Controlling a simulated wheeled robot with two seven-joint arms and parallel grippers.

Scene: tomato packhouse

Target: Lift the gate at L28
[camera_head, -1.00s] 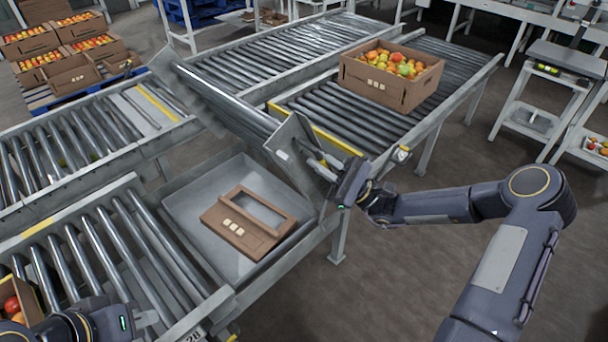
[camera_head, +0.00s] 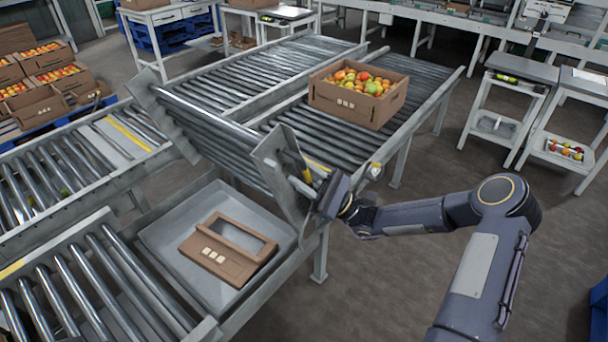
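The gate (camera_head: 218,135) is a short roller section of the conveyor. It stands raised and tilted, with a grey end plate (camera_head: 275,165) at its near right side. My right gripper (camera_head: 314,188) is at the handle on this end plate and appears shut on it; its fingertips are partly hidden by the plate and the gripper body. Below the raised gate, a grey tray (camera_head: 165,235) shows in the gap, with an open brown carton (camera_head: 222,262) lying in it. My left gripper is out of view. No L28 label is readable.
A brown crate of tomatoes (camera_head: 335,101) stands on the rollers beyond the gate. Another roller lane (camera_head: 85,285) lies at the near left. Stacked crates (camera_head: 45,107) stand at the far left. A scale stand (camera_head: 507,105) is at the right.

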